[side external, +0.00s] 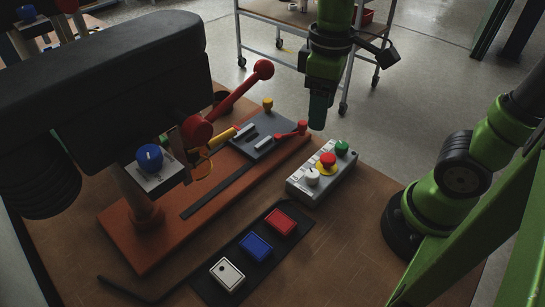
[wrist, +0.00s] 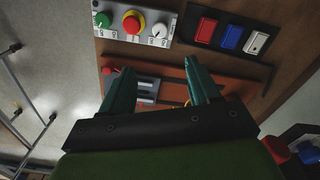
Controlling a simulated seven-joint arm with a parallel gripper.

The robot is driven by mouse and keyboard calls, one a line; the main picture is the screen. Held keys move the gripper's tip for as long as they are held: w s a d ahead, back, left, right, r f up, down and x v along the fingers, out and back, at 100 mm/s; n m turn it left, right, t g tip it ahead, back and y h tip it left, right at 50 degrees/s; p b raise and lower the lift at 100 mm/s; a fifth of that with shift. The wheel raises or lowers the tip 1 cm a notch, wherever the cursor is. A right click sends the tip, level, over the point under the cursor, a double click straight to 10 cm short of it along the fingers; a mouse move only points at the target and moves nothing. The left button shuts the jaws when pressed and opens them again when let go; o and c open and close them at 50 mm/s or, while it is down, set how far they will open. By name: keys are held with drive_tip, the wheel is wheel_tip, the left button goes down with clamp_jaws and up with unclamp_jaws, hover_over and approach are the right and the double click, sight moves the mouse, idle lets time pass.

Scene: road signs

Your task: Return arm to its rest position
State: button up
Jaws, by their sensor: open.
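My gripper (side external: 319,108) hangs from my green arm above the back edge of the table in the side external view, to the left of and above the control box. In the wrist view my gripper (wrist: 160,85) shows two teal fingers spread apart with nothing held between them. It touches nothing that I can see.
A grey control box (side external: 321,173) has green, red and white controls. Red, blue and white switches (side external: 255,247) sit on a black strip. A machine with a red lever (side external: 240,92) and a dark grey body (side external: 110,65) stands left. A metal cart (side external: 285,20) is behind.

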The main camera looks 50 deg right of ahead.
drive_tip(key=shift+s+d+r+m+t+y, duration=0.15)
drive_tip(key=shift+d+r+m+t+y, duration=0.2)
drive_tip(key=shift+d+m+t, duration=0.65)
drive_tip(key=shift+s+d+r+m+t+y, duration=0.15)
drive_tip(key=shift+d+r+m+t+y, duration=0.2)
drive_tip(key=shift+m+t, duration=1.25)
drive_tip(key=shift+s+d+r+m+t+y, duration=0.15)
drive_tip(key=shift+d+r+m+t+y, duration=0.15)
drive_tip(key=shift+d+m+t, duration=0.9)
drive_tip(key=shift+a+m, duration=0.3)
drive_tip(key=shift+a, duration=0.15)
